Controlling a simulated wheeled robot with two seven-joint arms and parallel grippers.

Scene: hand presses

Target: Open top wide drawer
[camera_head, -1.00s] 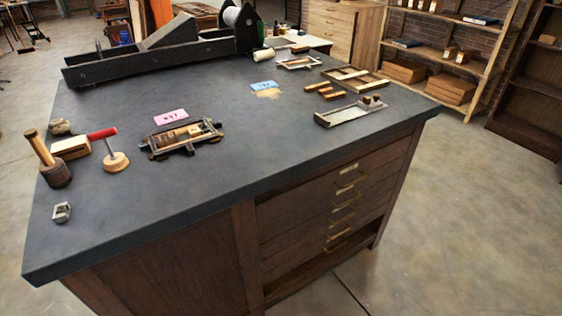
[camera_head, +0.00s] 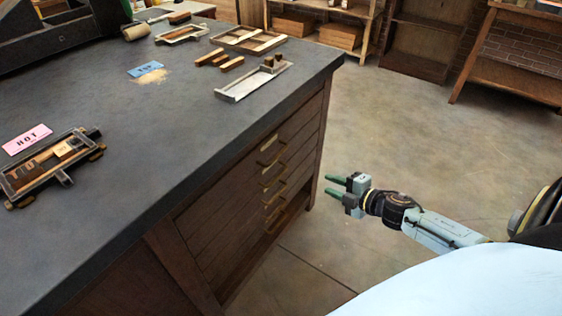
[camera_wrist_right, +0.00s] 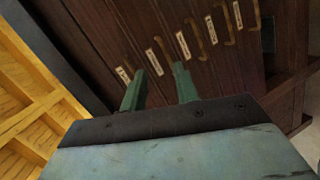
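The dark-topped wooden cabinet (camera_head: 130,165) has a stack of drawers on its right side, and all look shut. The top wide drawer (camera_head: 245,152), just under the tabletop, has a brass pull (camera_head: 268,141). In the right wrist view the labelled drawer fronts run diagonally, with brass pulls (camera_wrist_right: 195,39); the label nearest the tabletop (camera_wrist_right: 123,75) lies just beyond the fingers. My right gripper (camera_head: 331,186) is open and empty, out to the right of the drawers in the head view. It shows open in the wrist view too (camera_wrist_right: 158,85). My left gripper is out of view.
On the tabletop stand a small press frame (camera_head: 50,165) beside a pink HOT card (camera_head: 27,139), a blue card (camera_head: 146,69), wooden blocks (camera_head: 220,60) and a metal tray (camera_head: 253,82). Open floor (camera_head: 400,130) lies right of the cabinet, with shelves at the back.

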